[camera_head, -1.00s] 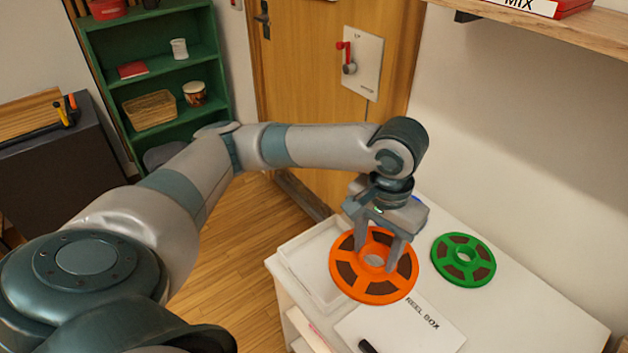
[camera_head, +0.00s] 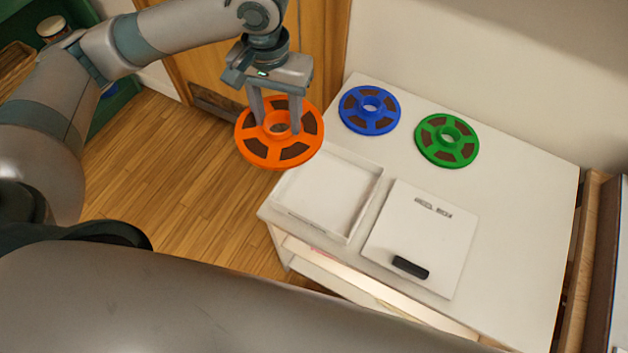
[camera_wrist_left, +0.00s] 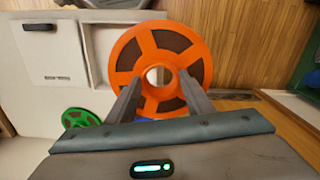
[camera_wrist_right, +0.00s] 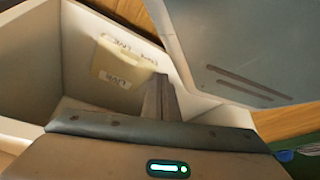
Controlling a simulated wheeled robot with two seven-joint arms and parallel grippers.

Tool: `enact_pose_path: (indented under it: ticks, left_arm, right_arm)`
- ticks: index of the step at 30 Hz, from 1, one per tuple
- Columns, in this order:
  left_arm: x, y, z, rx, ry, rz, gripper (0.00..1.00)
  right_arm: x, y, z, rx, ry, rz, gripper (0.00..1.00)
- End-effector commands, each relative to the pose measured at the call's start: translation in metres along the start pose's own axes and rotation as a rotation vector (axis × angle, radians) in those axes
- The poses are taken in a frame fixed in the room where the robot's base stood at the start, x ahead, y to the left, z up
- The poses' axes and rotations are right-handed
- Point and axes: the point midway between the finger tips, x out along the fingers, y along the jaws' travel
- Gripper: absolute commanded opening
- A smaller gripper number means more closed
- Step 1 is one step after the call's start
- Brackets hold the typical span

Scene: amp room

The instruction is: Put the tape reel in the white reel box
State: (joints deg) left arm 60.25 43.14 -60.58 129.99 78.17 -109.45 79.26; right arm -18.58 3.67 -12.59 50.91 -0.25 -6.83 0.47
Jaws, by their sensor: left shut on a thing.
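The orange tape reel (camera_head: 258,151) with brown panels hangs from my left gripper (camera_head: 277,128), whose two fingers are shut on its hub. It is in the air beyond the far left corner of the white reel box (camera_head: 325,195), an open, shallow tray on the white surface. The reel also shows in the left wrist view (camera_wrist_left: 127,55), with the box (camera_wrist_left: 105,40) partly hidden behind it. My right gripper (camera_wrist_right: 161,95) shows only in the right wrist view, its fingers together and nothing clearly between them.
A white lid (camera_head: 425,230) marked REEL BOX, with a black item (camera_head: 410,267) on it, lies right of the box. A blue reel (camera_head: 370,108) and a green reel (camera_head: 447,140) lie behind. In the right wrist view, a labelled beige piece (camera_wrist_right: 118,72) is inside a white-walled space.

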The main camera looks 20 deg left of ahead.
Motion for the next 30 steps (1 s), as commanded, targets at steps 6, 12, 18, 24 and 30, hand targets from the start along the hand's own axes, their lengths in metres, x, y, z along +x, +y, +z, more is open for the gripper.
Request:
enact_pose_path:
  ticks: [6,12,18,24,30]
  left_arm:
    - [0.000,0.000,0.000,0.000,0.001,0.001,0.15]
    - [-0.001,0.000,0.000,0.000,0.001,0.001,0.15]
    - [-0.002,0.006,-0.004,-0.001,0.000,0.002,0.15]
    - [-0.002,0.028,-0.017,-0.010,-0.003,0.002,0.15]
    - [0.006,0.069,-0.034,-0.025,-0.007,0.002,0.15]
  right_arm:
    - [-0.001,0.004,0.005,-0.003,-0.007,0.004,0.00]
    - [-0.001,0.005,0.005,-0.003,-0.007,0.005,0.00]
    - [-0.007,0.004,0.002,-0.001,-0.009,0.004,0.00]
    - [-0.030,0.005,0.006,-0.001,-0.043,0.006,0.00]
    - [-0.068,0.009,0.016,-0.001,-0.103,0.011,0.00]
